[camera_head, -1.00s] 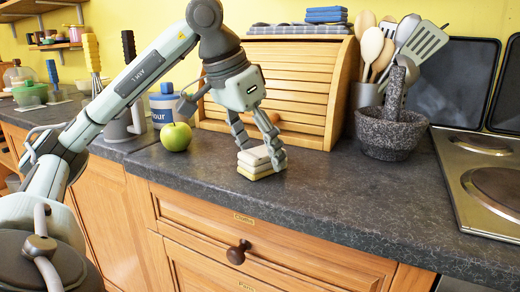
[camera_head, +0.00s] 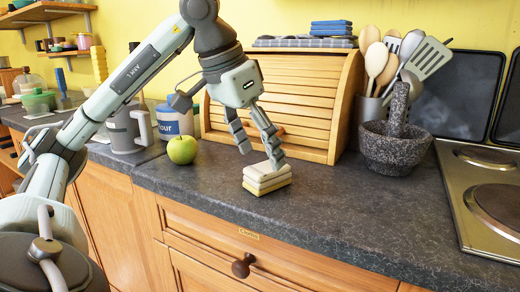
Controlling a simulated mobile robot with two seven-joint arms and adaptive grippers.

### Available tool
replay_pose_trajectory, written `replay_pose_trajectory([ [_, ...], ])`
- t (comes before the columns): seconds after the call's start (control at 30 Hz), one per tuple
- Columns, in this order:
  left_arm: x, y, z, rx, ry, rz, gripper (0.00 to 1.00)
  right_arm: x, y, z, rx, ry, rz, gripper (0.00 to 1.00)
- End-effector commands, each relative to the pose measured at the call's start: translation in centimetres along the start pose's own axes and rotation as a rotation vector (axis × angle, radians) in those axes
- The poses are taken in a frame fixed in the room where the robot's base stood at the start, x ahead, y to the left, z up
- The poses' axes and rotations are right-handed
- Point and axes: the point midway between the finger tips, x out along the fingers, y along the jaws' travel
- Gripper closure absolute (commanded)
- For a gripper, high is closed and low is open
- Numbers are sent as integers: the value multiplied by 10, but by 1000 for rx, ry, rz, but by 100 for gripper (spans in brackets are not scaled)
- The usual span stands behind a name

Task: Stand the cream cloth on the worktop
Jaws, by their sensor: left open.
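The cream cloth (camera_head: 265,172) is a small folded pad on the grey worktop (camera_head: 350,205), near its front edge. A yellow layer shows beneath it; I cannot tell if this is part of the cloth or a separate piece under it. My left gripper (camera_head: 261,156) is open and empty, just above the cloth. One fingertip overlaps the cloth's top right corner in the picture; I cannot tell if it touches. The other finger is up and to the left, clear of the cloth. My right gripper is not in view.
A green apple (camera_head: 182,150) lies left of the cloth. A wooden bread bin (camera_head: 305,100) stands behind, with folded cloths (camera_head: 331,28) on top. A stone mortar (camera_head: 392,150), a utensil pot (camera_head: 367,115) and a hob (camera_head: 490,190) are to the right. The worktop right of the cloth is clear.

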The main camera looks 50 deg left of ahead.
Motion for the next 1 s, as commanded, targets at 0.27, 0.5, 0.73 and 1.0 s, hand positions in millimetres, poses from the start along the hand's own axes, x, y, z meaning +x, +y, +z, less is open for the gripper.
replay_pose_trajectory([
  [0.27, -13, 0, 0, 0, 0, -1, 32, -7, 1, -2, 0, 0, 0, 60],
  [0.5, -23, 0, 0, 0, 1, -1, 32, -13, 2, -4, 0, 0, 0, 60],
  [0.73, -32, 0, 0, 0, 0, -1, 32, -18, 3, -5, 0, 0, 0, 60],
  [1.0, -38, 0, 0, 0, 1, -1, 32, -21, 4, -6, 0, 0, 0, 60],
])
